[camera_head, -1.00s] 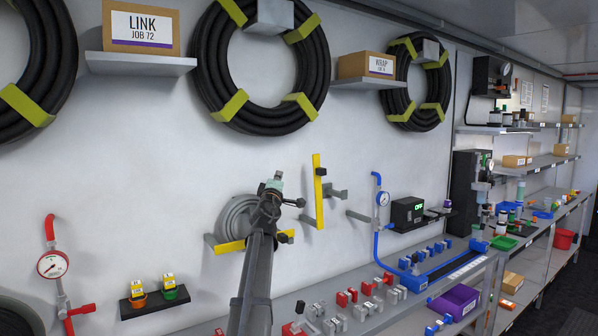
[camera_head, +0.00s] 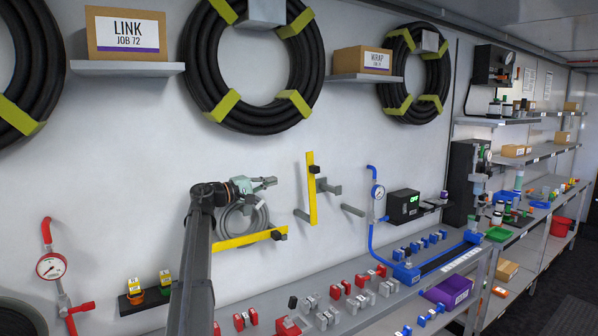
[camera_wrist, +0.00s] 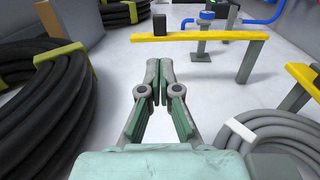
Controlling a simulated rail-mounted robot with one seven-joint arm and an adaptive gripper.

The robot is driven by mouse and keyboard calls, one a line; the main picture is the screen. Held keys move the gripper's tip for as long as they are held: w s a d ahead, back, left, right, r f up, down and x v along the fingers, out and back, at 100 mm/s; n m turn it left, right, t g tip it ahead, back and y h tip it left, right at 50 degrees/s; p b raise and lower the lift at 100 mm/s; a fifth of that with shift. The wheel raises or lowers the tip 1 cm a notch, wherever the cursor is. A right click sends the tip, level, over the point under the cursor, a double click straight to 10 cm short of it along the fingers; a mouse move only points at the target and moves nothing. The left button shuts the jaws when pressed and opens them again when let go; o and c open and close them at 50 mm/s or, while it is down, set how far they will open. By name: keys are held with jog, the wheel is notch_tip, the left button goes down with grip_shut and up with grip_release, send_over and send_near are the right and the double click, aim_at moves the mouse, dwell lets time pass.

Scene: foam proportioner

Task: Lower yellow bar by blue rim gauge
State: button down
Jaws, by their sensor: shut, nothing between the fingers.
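The blue-rimmed gauge (camera_head: 378,191) sits on a blue pipe on the wall. Left of it a yellow bar (camera_head: 312,207) stands upright, with a black block near its top and grey pegs beside it. In the wrist view this bar (camera_wrist: 180,38) lies across the top, with the gauge (camera_wrist: 208,14) beyond it. A second yellow bar (camera_head: 240,240) is nearly level, below a grey hose coil; its end shows at right in the wrist view (camera_wrist: 302,76). My gripper (camera_head: 273,182) is shut and empty, pointing right, left of the upright bar and apart from it.
Large black hose coils (camera_head: 252,70) and small box shelves (camera_head: 357,78) are above. The grey hose coil (camera_head: 240,218) is just below my gripper. A red gauge (camera_head: 51,266) is at left. A bench (camera_head: 345,318) with red, grey and blue parts runs below.

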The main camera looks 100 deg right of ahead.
aim_at(312, 171)
jog(key=shift+s, duration=0.1)
jog(key=p+x, duration=0.5)
jog(key=x, duration=0.7)
jog(key=shift+s+d+r+p, duration=0.15)
jog(key=shift+s+d+p, duration=0.1)
jog(key=shift+p, duration=0.15)
jog(key=shift+s+d, duration=0.25)
jog(key=shift+s, duration=0.35)
jog(key=shift+s, duration=0.1)
